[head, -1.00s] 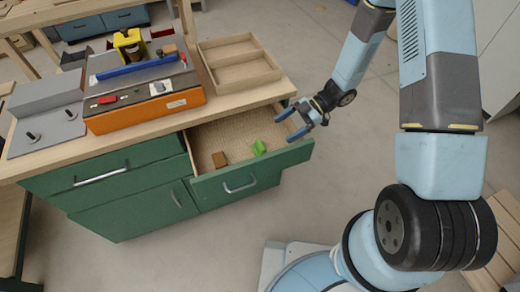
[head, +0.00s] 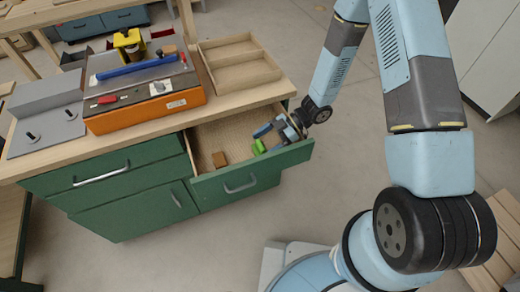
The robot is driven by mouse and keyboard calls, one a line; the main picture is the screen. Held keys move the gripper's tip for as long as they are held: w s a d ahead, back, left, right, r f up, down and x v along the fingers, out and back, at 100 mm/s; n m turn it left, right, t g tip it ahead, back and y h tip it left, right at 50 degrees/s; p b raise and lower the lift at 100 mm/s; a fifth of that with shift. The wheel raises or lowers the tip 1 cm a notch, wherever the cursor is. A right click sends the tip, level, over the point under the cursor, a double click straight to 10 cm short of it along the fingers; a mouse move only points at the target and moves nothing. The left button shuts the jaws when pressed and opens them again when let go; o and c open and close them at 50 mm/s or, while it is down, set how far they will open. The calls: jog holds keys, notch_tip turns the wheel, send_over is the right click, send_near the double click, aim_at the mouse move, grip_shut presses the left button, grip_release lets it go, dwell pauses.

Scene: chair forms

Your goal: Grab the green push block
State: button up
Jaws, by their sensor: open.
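The green push block (head: 258,147) lies in the open drawer (head: 205,136) of the green cabinet, near the drawer's front wall. My gripper (head: 264,139) is open and has its fingers over the drawer, right at the block. One blue finger is above and behind the block; the other is beside it on the right and hides part of it. I cannot tell whether the fingers touch the block.
A small brown block (head: 219,159) lies in the drawer to the left. The drawer's green front (head: 245,172) stands up as an edge. An orange machine (head: 145,105) and a wooden tray (head: 240,64) stand on the bench top above. Open floor lies right of the cabinet.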

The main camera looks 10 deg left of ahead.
jog(key=shift+c, duration=0.3)
jog(key=c, duration=1.1)
